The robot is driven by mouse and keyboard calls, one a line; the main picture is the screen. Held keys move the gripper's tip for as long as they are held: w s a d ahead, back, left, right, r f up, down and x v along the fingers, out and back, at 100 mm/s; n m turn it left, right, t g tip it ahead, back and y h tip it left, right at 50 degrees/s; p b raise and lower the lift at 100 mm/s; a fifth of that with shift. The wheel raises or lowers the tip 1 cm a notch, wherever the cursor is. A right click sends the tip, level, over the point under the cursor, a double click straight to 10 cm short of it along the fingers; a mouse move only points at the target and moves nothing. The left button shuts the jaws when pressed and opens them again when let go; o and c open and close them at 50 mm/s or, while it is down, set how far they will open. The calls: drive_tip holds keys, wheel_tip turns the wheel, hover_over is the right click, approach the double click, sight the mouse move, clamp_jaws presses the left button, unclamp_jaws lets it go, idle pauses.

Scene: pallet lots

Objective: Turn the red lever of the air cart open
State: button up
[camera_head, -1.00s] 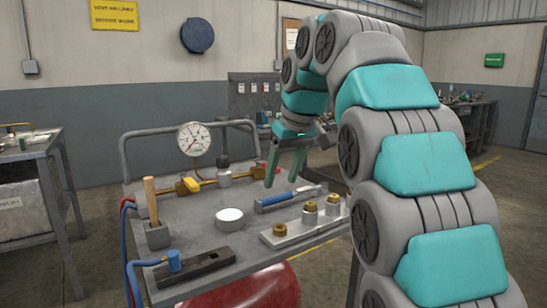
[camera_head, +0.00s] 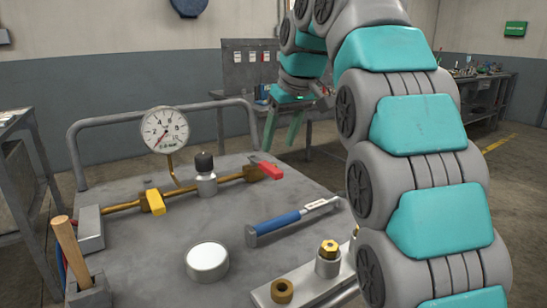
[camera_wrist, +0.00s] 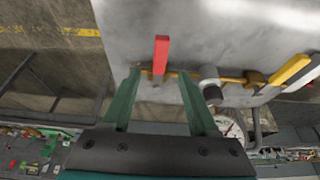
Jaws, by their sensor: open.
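The red lever (camera_head: 267,169) sits at the right end of a brass pipe (camera_head: 235,177) on the grey air cart (camera_head: 130,245). In the wrist view the red lever (camera_wrist: 161,52) shows just beyond the fingertips, between the lines of the two fingers. My gripper (camera_head: 279,146) is open and empty, with its green fingers pointing down near the lever's far side in the head view. In the wrist view my gripper (camera_wrist: 158,74) shows clear space between its fingers. I cannot tell whether a finger touches the lever.
A yellow lever (camera_head: 154,202), a black-capped fitting (camera_head: 206,172) and a pressure gauge (camera_head: 165,130) stand along the pipe. A blue-handled tool (camera_head: 280,222), a white round lid (camera_head: 207,261) and brass fittings (camera_head: 328,258) occupy the front. A tubular rail (camera_head: 150,112) borders the back.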

sight(272, 167)
drive_tip(key=shift+x, duration=3.6)
clamp_jaws()
